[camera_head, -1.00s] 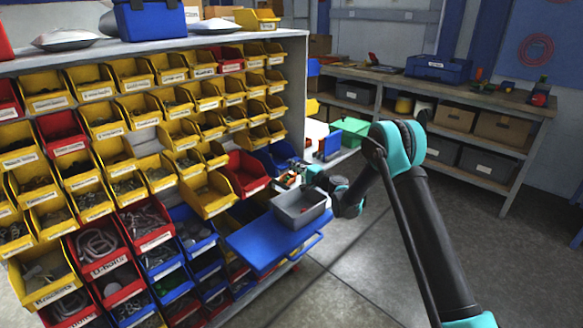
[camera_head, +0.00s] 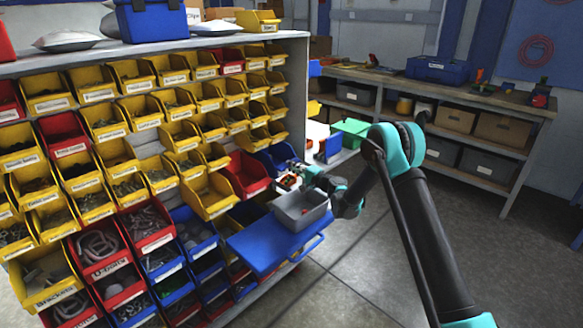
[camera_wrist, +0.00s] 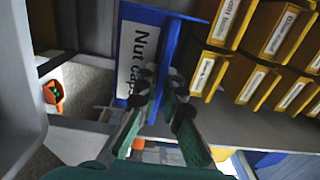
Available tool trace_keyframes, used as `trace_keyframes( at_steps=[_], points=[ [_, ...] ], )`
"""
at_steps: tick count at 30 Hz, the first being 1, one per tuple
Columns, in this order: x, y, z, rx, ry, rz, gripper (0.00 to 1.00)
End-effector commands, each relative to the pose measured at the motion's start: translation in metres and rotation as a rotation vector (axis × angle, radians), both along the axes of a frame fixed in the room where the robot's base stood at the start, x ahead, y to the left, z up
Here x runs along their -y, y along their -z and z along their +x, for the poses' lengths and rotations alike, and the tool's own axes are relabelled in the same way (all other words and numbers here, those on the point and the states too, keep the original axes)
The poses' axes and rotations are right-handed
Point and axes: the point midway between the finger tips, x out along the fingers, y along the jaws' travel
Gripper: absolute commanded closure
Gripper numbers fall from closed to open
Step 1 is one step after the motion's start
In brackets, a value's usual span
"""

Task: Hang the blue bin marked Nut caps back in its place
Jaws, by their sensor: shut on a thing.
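The blue bin marked Nut caps (camera_wrist: 142,55) is between my gripper's fingers in the wrist view. Its white label runs sideways, and the fingers cover the label's lower end. My gripper (camera_wrist: 163,92) is shut on the bin at its front. In the head view my gripper (camera_head: 291,172) is small, at the right end of the bin rack. A dark blue bin (camera_head: 273,158) shows there beside it, partly hidden. The rack (camera_head: 300,82) carries rows of yellow, red and blue bins. A bare grey gap (camera_head: 147,143) shows among the yellow bins.
Yellow bins (camera_wrist: 258,83) hang close to the right of the held bin in the wrist view. A grey tub (camera_head: 300,208) on a blue platform (camera_head: 262,243) stands below my gripper. A workbench (camera_head: 440,83) stands behind. The floor on the right is clear.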

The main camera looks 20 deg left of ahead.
Motion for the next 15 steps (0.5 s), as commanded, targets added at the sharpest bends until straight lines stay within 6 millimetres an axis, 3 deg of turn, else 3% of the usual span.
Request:
trace_keyframes(
  at_steps=[15],
  points=[
    [-0.0001, 0.0048, 0.0002, 0.0, 0.0, 0.0, 1.0]
  ],
)
